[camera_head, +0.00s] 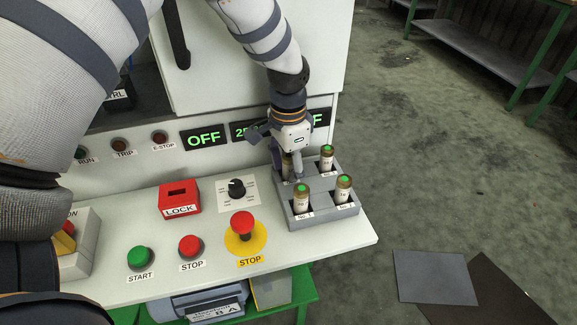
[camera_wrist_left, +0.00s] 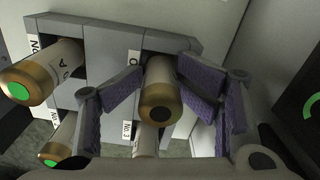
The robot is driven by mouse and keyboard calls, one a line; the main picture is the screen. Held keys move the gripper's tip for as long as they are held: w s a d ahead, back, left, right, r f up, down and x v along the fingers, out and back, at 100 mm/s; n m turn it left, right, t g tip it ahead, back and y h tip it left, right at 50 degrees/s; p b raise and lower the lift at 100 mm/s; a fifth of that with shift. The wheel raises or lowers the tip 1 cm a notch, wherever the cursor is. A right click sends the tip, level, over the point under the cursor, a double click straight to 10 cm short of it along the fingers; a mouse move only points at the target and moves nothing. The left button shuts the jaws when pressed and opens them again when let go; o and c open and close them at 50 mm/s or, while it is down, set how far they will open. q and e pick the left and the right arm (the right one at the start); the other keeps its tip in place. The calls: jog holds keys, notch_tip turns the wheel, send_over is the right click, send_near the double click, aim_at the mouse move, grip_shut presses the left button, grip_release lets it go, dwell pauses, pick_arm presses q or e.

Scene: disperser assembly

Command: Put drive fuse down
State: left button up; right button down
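The drive fuse (camera_wrist_left: 160,95) has a brass cap with a dark end and a pale body. In the left wrist view it stands between the purple pads of my left gripper (camera_wrist_left: 162,75), which appear to touch it on both sides. In the head view my left gripper (camera_head: 288,165) points down over the back left compartment of the grey fuse tray (camera_head: 322,217), and the fuse is mostly hidden behind it. I cannot tell whether the fuse's far end rests on the compartment floor. My right gripper is not in view.
Green-capped fuses stand in the other compartments: front left (camera_head: 302,199), front right (camera_head: 344,188) and back right (camera_head: 327,158). The red STOP button (camera_head: 242,224), black knob (camera_head: 237,188) and red LOCK block (camera_head: 179,199) are left of the tray. The panel wall rises close behind.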

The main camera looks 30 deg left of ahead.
pick_arm(q)
jog(key=shift+s+f, duration=0.15)
jog(key=shift+s, duration=0.05)
notch_tip(320, 180, up, 14)
jog(key=shift+w+f+p, duration=0.15)
jog(key=shift+f+p, duration=0.05)
jog(key=shift+p, duration=0.45)
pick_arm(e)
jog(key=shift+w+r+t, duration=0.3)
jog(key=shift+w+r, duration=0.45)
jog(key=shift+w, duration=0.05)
